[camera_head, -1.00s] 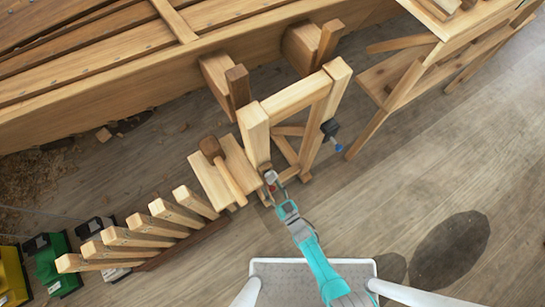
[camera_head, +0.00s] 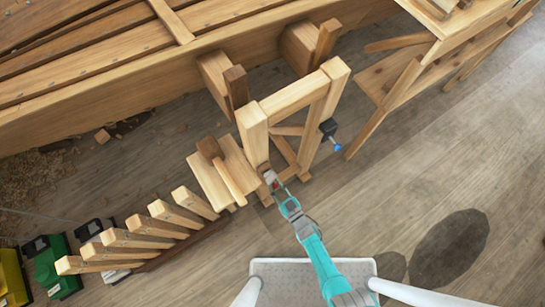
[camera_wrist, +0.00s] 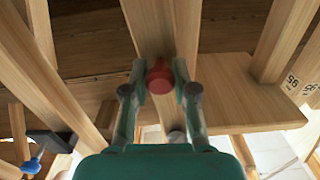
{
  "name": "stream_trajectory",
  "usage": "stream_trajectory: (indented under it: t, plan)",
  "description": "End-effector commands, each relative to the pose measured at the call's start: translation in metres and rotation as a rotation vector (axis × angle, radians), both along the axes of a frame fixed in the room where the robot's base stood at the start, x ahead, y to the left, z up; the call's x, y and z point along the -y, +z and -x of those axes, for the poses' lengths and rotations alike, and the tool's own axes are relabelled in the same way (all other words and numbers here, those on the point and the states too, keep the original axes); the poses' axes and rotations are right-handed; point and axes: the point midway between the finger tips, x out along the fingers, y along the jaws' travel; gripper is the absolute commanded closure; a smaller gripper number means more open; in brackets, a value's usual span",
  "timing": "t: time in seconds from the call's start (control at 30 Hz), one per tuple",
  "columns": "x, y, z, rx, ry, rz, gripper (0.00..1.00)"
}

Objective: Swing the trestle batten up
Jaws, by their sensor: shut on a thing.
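The wooden trestle (camera_head: 293,97) stands upright beside the hull. My gripper (camera_head: 269,180) is low at its near side, by the foot of the near post (camera_head: 253,135). In the wrist view my gripper (camera_wrist: 160,80) is closed around a red round knob (camera_wrist: 159,76), with a finger on each side. A pale wooden bar (camera_wrist: 150,25) runs up behind the knob; it looks like the trestle batten, but I cannot tell exactly where the knob joins it. In the head view the gripper and post hide most of the batten.
A mallet (camera_head: 226,175) lies on a wooden block left of the trestle. A row of slanted wooden pieces (camera_head: 150,230) stands lower left. A clamp with a blue tip (camera_head: 330,132) is on the trestle's right leg. A workbench (camera_head: 400,75) stands upper right; floor at right is clear.

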Motion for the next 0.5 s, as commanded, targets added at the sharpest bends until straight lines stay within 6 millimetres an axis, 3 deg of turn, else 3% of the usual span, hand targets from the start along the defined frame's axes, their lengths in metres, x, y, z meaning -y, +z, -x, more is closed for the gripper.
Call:
stream_trajectory:
  t: [0.5]
  plan:
    - [0.056, 0.024, -0.037, 0.260, -0.007, 0.386, 1.00]
